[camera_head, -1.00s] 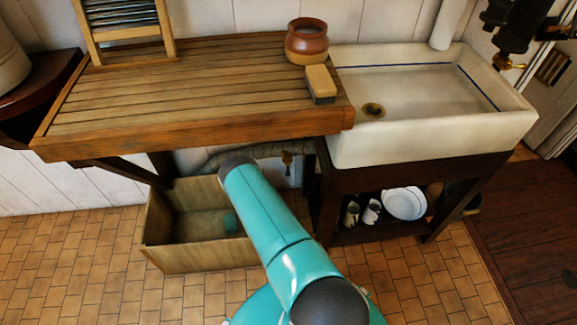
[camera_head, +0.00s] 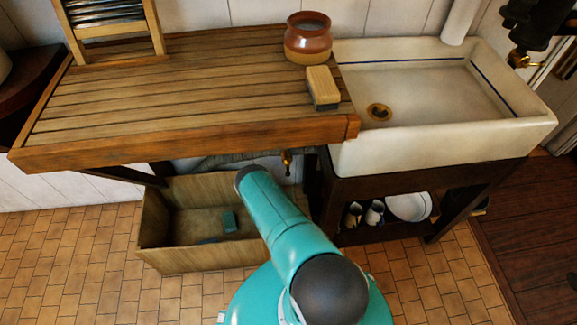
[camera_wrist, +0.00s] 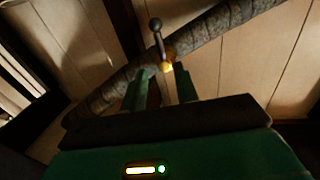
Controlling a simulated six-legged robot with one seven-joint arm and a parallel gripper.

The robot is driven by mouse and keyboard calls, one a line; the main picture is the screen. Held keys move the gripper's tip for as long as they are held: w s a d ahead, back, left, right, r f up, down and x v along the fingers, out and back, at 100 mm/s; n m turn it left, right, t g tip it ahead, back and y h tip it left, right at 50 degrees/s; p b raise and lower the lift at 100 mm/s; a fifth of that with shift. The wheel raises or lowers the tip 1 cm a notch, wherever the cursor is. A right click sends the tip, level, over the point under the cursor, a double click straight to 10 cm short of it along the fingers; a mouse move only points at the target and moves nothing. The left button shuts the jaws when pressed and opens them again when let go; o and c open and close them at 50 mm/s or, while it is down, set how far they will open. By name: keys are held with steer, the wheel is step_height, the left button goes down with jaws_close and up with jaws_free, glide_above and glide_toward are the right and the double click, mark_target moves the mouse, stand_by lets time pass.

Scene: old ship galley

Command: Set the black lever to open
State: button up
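In the wrist view, the black lever (camera_wrist: 157,37) has a ball end and rises from a brass valve (camera_wrist: 168,64) on a wrapped grey pipe (camera_wrist: 222,20). It points up and slightly left in the picture, across the pipe's line. My gripper (camera_wrist: 164,76) is open, its two green fingers apart, with the valve just beyond and between the tips. I see no clear contact. In the head view, the brass valve (camera_head: 287,162) shows below the counter's front edge; the lever's position is unclear there. My arm's far end is largely hidden in that view.
The wooden counter (camera_head: 110,105) overhangs the valve, with a brown pot (camera_head: 308,38) and a brush (camera_head: 322,86) on it. A white sink (camera_head: 440,140) stands right. A wooden crate (camera_head: 185,262) stands below; teal pieces show inside, possibly mine.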

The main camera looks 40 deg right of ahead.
mark_target(288, 171)
steer(key=x, duration=1.4)
steer(key=shift+f, duration=0.2)
jaws_close()
